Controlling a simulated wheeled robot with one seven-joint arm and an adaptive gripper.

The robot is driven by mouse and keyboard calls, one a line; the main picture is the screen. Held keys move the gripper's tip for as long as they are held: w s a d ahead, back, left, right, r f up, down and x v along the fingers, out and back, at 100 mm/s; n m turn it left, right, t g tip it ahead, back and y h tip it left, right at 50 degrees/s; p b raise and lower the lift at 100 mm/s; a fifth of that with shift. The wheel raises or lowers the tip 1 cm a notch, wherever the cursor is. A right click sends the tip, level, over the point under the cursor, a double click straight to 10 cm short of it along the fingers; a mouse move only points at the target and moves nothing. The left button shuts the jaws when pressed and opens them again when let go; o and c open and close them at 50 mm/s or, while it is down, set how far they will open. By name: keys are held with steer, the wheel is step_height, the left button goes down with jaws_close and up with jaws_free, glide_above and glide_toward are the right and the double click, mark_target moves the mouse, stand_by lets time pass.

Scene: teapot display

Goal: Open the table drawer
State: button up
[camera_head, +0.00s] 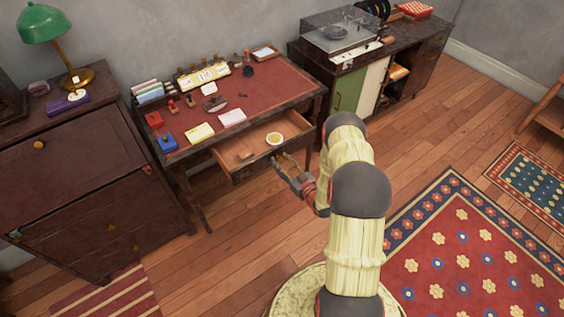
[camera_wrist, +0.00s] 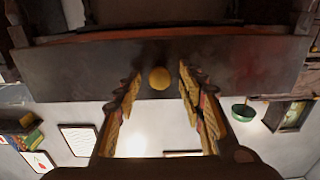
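The writing table (camera_head: 285,88) has a red top and a dark wooden frame. Its drawer (camera_head: 255,132) stands pulled out toward me, showing a pale inside. A small yellowish dish (camera_head: 275,139) and a small brown block (camera_head: 245,155) lie in it. My gripper (camera_head: 285,163) is just in front of the drawer front. In the wrist view, the dark drawer front (camera_wrist: 95,70) carries a round yellow knob (camera_wrist: 160,78). My two fingers (camera_wrist: 159,72) are spread on either side of the knob, with visible gaps. Contact with the drawer front cannot be told.
A dark cabinet (camera_head: 80,190) with a green lamp (camera_head: 45,24) stands left of the table. A sideboard (camera_head: 370,85) with a record player (camera_head: 340,32) stands right. Stationery and small boxes crowd the tabletop. Wooden floor and a patterned rug (camera_head: 460,245) lie in front.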

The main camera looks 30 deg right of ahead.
steer(key=shift+s, duration=0.15)
steer(key=s, duration=1.1)
steer(key=shift+s+d, duration=0.2)
steer(key=shift+s, duration=0.15)
